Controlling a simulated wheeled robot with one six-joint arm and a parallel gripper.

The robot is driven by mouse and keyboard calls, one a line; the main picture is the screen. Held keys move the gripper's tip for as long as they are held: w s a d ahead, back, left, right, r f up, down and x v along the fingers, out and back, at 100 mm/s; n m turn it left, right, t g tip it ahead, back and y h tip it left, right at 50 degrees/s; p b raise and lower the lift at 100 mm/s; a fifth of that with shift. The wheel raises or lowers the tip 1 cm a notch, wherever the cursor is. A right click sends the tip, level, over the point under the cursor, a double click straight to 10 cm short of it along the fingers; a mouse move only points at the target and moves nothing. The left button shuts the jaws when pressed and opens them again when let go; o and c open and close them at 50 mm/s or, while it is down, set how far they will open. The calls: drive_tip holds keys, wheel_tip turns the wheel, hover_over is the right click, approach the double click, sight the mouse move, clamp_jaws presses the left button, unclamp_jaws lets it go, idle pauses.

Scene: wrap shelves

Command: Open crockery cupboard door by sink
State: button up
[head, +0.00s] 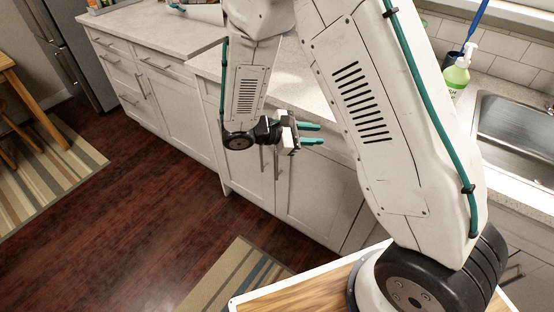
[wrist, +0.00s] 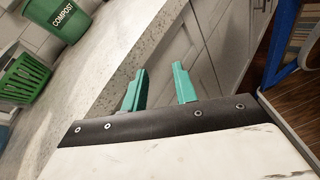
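White cupboard doors stand below the counter, left of the sink (head: 518,130) in the head view. One shut door (head: 318,190) is below and right of my gripper, partly hidden by my arm; another shut door (head: 243,160) is to its left. Upright bar handles (head: 276,162) show near where these doors meet. I cannot tell which door is the crockery cupboard's. My gripper (head: 316,133) has its two teal fingers apart with nothing between them, near the counter's front edge. In the wrist view the fingers (wrist: 160,85) point towards grey cupboard fronts (wrist: 195,50).
The counter (wrist: 120,55) runs along the cupboards. A green compost bin (wrist: 70,20) and green basket (wrist: 24,80) show in the wrist view. A soap bottle (head: 457,75) stands by the sink.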

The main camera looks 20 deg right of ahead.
drive_tip(key=w+a+f+n+t+y, duration=0.1)
drive_tip(key=w+a+f+n+t, duration=0.2)
drive_tip(key=f+n+t, duration=0.35)
drive_tip(key=w+a+f+n+t+y, duration=0.1)
drive_tip(key=w+a+f+n+t, duration=0.25)
drive_tip(key=f, duration=0.55)
drive_tip(key=w+a+f+n+t, duration=0.3)
drive_tip(key=f+n+t, duration=0.1)
drive_tip(key=f, duration=0.4)
drive_tip(key=x, duration=0.7)
drive_tip(key=shift+w+a+f, duration=0.1)
drive_tip(key=shift+w+a, duration=0.05)
drive_tip(key=shift+w, duration=0.05)
clamp_jaws()
